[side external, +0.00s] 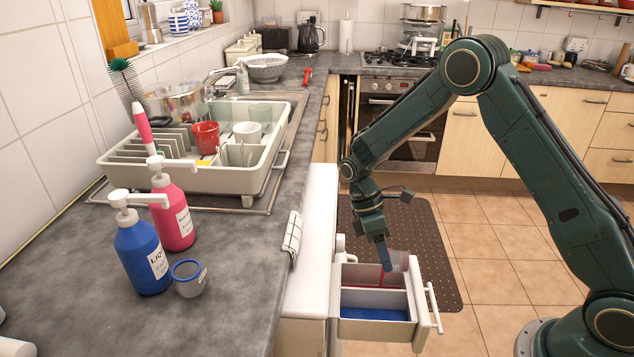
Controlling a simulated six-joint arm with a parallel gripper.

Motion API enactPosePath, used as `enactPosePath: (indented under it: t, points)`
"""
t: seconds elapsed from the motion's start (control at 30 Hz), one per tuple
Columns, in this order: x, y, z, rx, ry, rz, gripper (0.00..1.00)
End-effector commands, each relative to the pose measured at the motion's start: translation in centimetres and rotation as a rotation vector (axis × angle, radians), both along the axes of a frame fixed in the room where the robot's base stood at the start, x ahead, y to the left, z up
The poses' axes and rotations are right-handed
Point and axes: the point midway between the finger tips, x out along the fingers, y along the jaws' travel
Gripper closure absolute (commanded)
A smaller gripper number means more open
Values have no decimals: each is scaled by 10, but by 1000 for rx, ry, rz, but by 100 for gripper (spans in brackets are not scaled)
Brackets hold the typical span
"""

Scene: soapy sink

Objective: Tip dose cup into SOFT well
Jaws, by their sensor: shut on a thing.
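My gripper (387,266) is shut on a small pale translucent dose cup (400,260), which shows a pinkish tint and looks tilted. It is held over the back right part of the open detergent drawer (425,318). A thin red streak below the cup may be falling liquid; I cannot tell for certain. The drawer's front well (374,304) holds blue. Its back well (361,275) shows red or pink and is partly hidden by my gripper. No SOFT label is readable.
A blue pump bottle (142,256), a pink pump bottle (174,218) and a blue-rimmed cup (189,281) stand on the counter at left. A dish rack (255,178) is behind them. A checked cloth (292,236) hangs at the counter edge. The floor right of the drawer is clear.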

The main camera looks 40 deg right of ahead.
Motion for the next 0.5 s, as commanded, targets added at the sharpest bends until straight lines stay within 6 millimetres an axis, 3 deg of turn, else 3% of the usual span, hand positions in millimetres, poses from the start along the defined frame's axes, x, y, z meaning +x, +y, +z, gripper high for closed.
enactPosePath:
  t: [0.5]
  points:
    - [7,6,-3,-182,181,3,82]
